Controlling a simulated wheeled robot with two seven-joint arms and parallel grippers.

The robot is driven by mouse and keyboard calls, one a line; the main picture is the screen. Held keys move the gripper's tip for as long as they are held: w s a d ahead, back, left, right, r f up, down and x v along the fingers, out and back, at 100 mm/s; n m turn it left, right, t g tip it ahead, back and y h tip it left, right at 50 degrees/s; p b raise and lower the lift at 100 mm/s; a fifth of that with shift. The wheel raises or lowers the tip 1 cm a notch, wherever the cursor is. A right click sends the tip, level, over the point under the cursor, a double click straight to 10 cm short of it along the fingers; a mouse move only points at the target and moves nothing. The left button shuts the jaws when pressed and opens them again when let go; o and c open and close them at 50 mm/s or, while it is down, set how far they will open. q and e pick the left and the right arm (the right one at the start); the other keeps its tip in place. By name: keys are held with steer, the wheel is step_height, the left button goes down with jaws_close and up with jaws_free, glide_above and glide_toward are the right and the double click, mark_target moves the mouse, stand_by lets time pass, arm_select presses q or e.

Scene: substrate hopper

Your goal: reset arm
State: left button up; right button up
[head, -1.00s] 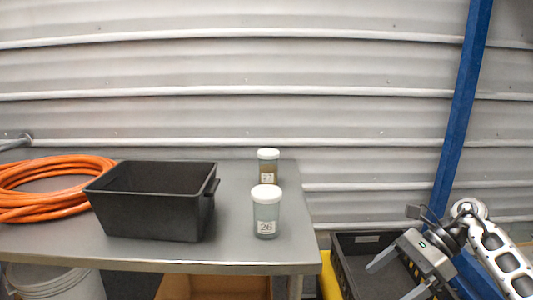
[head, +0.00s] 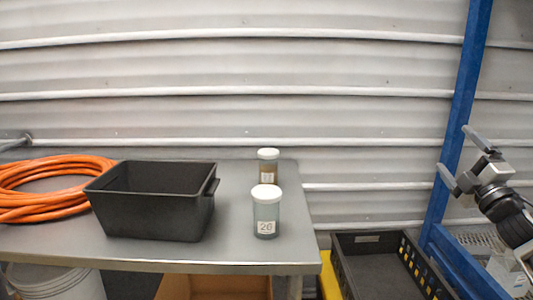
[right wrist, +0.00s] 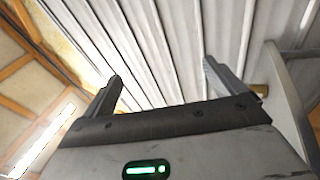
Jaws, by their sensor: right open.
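My right gripper (head: 460,156) is at the right edge of the head view, in front of the blue post, raised above the floor crate. Its two fingers are apart with nothing between them. In the right wrist view the open fingers (right wrist: 162,85) point toward the corrugated wall, and the space between them is empty. My left gripper is not in view.
A metal table (head: 140,250) holds a black bin (head: 150,210), an orange hose coil (head: 45,190) and two white-lidded jars, a front one (head: 266,212) and a rear one (head: 268,168). A dark crate (head: 375,262) stands beside a blue post (head: 455,120).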

steer(key=d+f+m+g+h, duration=0.6)
steer(key=d+f+m+h, duration=0.25)
steer(key=m, duration=0.75)
steer(key=s+a+f+n+g+y, duration=0.1)
steer(key=s+a+f+y, duration=0.15)
steer(key=a+f, duration=0.55)
steer(key=s+a+f+n+g+y, duration=0.1)
steer(key=s+a+f+y, duration=0.15)
steer(key=a+f, duration=0.5)
steer(key=s+a+f+g+y, duration=0.2)
steer(key=s+a+f, duration=0.8)
steer(key=s+f, duration=0.2)
steer(key=s+a+f+m+g+y, duration=0.1)
steer(key=s+a+f, duration=0.1)
steer(key=s+a, duration=0.3)
steer(key=s+a+f+m+g, duration=0.1)
steer(key=s+a, duration=0.4)
steer(key=s, duration=0.6)
steer(key=shift+s+a+f+y, duration=0.25)
steer(key=shift+s+f+y, duration=0.15)
steer(key=shift+f, duration=0.2)
